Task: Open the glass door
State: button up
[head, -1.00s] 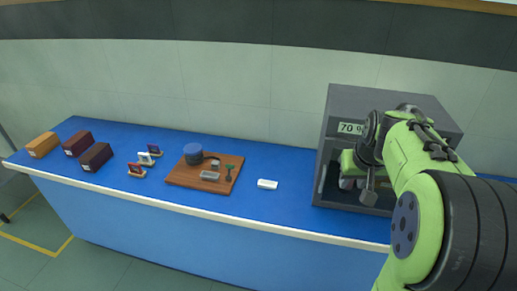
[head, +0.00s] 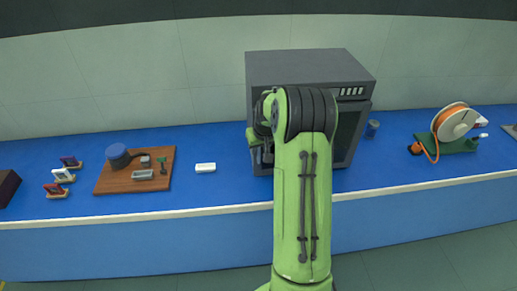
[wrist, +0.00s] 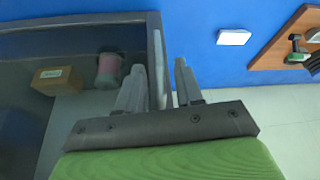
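A dark grey cabinet (head: 310,66) stands on the blue bench, and my arm hides most of its front. Its glass door (head: 346,138) shows as a dark pane to the right of my arm. In the wrist view the glass (wrist: 40,130) fills the left side, with a brown box and a pinkish spool behind it. My gripper (wrist: 160,85) is at the door's left side. A grey upright bar (wrist: 157,50), apparently the door's handle or edge, stands between the fingers, with a narrow gap by the right finger. Contact is unclear. I cannot tell if the door is ajar.
A small white block (head: 205,168) and a wooden board (head: 120,185) with tools lie left of the cabinet. Small coloured stands (head: 62,175) are farther left. Floor is free before the bench.

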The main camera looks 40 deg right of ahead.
jog(key=shift+x, duration=0.85)
jog(key=shift+r, duration=0.1)
grip_shut()
jog(key=shift+s+a, duration=0.15)
